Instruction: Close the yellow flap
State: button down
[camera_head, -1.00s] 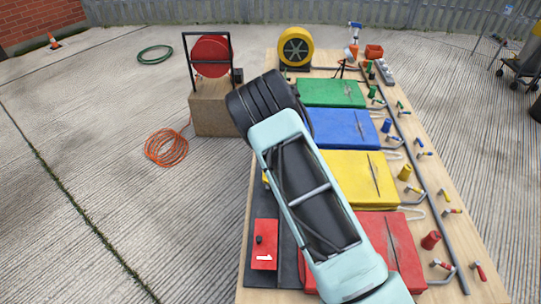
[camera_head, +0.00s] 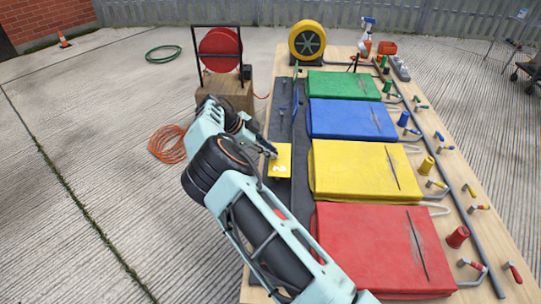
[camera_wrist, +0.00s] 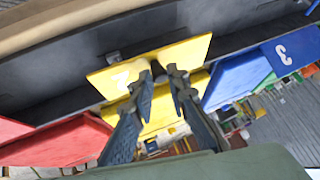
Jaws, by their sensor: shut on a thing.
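The yellow flap (camera_head: 279,165) is a small yellow panel with a white 2, on the dark strip left of the yellow cushion (camera_head: 350,168). It also shows in the wrist view (camera_wrist: 190,52), where it stands out from the dark wall behind it. My gripper (camera_head: 271,152) is at the flap's upper left part in the head view. In the wrist view my gripper's (camera_wrist: 160,72) two dark fingers reach the flap's near edge and are shut on it. The fingers hide part of the number. The flap's exact tilt is hard to tell.
Red (camera_head: 370,245), blue (camera_head: 350,118) and green (camera_head: 343,86) cushions lie along the wooden table. A blue flap with a 3 (camera_wrist: 290,48) is at the right in the wrist view. A red hose reel (camera_head: 220,50) stands left. My arm hides the table's near left part.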

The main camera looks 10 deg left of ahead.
jog(key=shift+f+h, duration=0.15)
jog(key=shift+h, duration=0.15)
jog(key=c, duration=1.8)
grip_release()
jog(key=shift+c, duration=0.2)
jog(key=shift+a, duration=0.1)
jog(key=v, duration=1.2)
